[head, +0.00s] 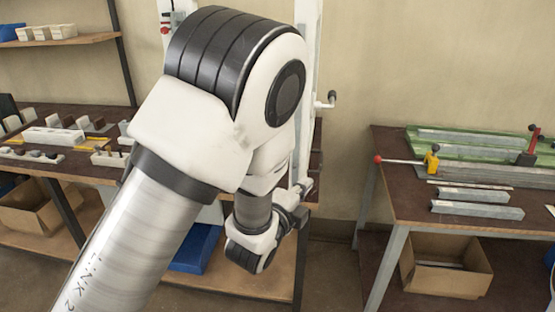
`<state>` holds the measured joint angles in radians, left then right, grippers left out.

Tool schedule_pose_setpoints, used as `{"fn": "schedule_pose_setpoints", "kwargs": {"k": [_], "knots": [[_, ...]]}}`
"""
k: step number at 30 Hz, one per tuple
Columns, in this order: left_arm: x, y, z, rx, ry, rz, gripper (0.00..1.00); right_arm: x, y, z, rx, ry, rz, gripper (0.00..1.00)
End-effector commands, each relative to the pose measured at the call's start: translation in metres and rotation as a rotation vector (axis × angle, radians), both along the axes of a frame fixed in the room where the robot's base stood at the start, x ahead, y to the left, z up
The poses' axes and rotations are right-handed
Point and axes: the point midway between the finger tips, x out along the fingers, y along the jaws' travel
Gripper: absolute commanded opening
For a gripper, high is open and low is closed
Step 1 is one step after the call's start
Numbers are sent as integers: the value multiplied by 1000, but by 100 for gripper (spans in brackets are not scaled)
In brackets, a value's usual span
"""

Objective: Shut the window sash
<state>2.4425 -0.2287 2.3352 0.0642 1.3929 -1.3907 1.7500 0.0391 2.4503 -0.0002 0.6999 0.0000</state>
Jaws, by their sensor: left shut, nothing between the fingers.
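A white upright frame (311,70) stands behind my left arm, and a handle with a dark knob (327,101) sticks out from its right side. I take it to be part of the window. My arm covers most of the middle, so how far the sash stands open cannot be told. My left gripper (300,197) is small in view, low beside the frame's right post, below the handle. It is shut with nothing in it. Whether it touches the frame is unclear. My right gripper is not in view.
A right bench (460,221) holds metal profiles (477,209), a green tray (412,138) and red and yellow clamps (431,160). A left bench (90,178) carries several small blocks. Cardboard boxes (445,279) sit low down. A floor gap lies between the benches.

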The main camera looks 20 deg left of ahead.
Motion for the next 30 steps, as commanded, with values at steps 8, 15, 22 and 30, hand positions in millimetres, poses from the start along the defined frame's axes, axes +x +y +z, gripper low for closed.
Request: {"fn": "schedule_pose_setpoints", "kwargs": {"k": [8, 15, 22, 30], "knots": [[15, -5, 46, 7, -76, -8, 0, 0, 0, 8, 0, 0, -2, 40], [62, -8, 48, 5, -75, -7, 0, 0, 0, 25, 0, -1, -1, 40], [101, -1, 47, 3, -70, -1, 0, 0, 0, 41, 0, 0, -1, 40], [92, 27, 44, 6, -72, -5, 0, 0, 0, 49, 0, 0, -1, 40]]}}
